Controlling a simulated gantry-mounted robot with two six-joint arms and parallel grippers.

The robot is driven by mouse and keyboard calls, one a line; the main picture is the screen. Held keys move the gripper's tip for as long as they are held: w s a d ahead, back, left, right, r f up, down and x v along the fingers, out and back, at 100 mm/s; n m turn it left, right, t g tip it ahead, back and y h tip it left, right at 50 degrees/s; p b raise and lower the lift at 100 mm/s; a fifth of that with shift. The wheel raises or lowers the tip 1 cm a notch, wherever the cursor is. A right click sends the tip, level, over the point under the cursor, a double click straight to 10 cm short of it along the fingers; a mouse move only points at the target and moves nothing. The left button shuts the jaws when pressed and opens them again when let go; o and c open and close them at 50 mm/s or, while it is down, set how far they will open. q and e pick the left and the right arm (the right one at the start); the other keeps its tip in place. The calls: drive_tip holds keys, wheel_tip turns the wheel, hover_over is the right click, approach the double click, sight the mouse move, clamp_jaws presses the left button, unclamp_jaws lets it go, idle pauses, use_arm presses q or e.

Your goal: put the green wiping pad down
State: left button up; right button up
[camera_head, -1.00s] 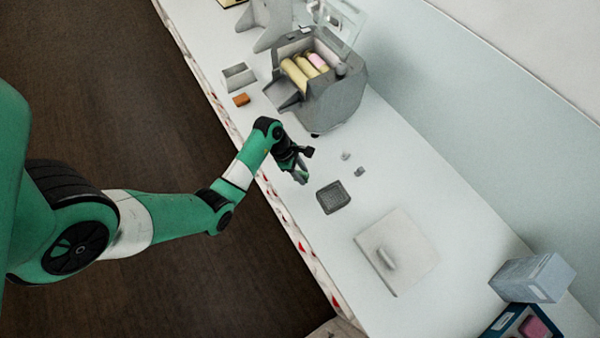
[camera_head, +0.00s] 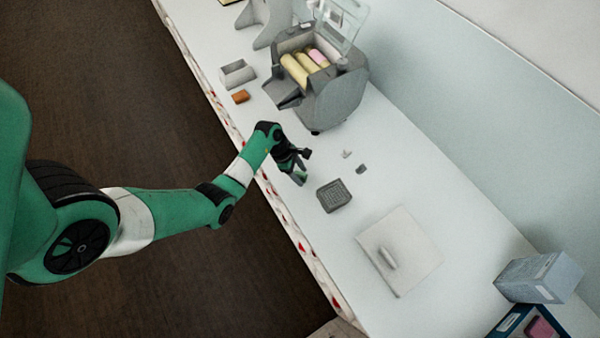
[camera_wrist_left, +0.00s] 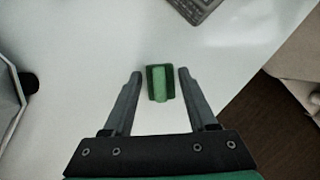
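The green wiping pad (camera_wrist_left: 160,83) is a small block with a dark green base and a lighter green raised strip. In the left wrist view it lies on the white counter between my left fingers, with a gap on both sides. My left gripper (camera_wrist_left: 161,75) is open around it, not touching it. In the head view my left gripper (camera_head: 301,168) is low over the counter near its front edge, and a bit of the green pad (camera_head: 298,177) shows at its fingers. My right gripper is in neither view.
A dark grid tray (camera_head: 334,196) lies just right of my left gripper. A grey machine with coloured rollers (camera_head: 335,95) stands behind it. An orange block (camera_head: 241,96), a pale board (camera_head: 405,255) and a grey box (camera_head: 540,278) are also on the white counter (camera_head: 420,190).

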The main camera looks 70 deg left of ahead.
use_arm(q)
drive_tip(key=shift+o, duration=0.8)
drive_tip(key=shift+r, duration=0.25)
drive_tip(key=p+v, duration=0.3)
drive_tip(key=v, duration=0.8)
drive_tip(key=shift+r, duration=0.4)
drive_tip(key=shift+s, duration=0.1)
